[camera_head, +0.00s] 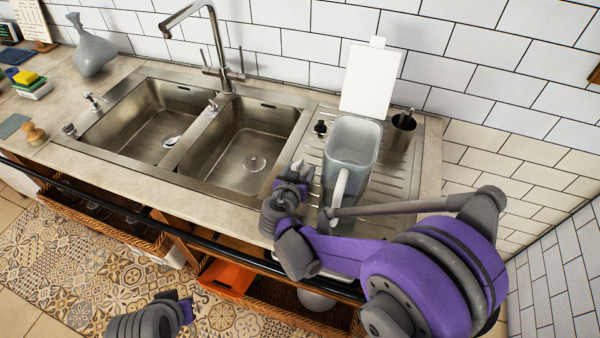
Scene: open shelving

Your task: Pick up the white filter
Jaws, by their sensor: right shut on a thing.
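My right gripper (298,176) is over the front of the drainboard, just left of the grey-white jug. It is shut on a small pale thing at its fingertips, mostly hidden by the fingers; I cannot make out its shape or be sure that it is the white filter. The jug (352,140) stands open at the top on the drainboard, with its pale handle toward me. A white flat panel (372,78) rises upright behind it; whether it is the jug's lid I cannot tell. My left gripper (184,308) is low at the bottom edge, over the floor; its fingers are unclear.
A double steel sink (205,132) with a tall tap (218,50) lies left of the drainboard. A dark metal cup (401,130) stands right of the jug. A dark rail (150,225) runs along the counter front, above an orange bin (228,278). Tiled walls close the back and right.

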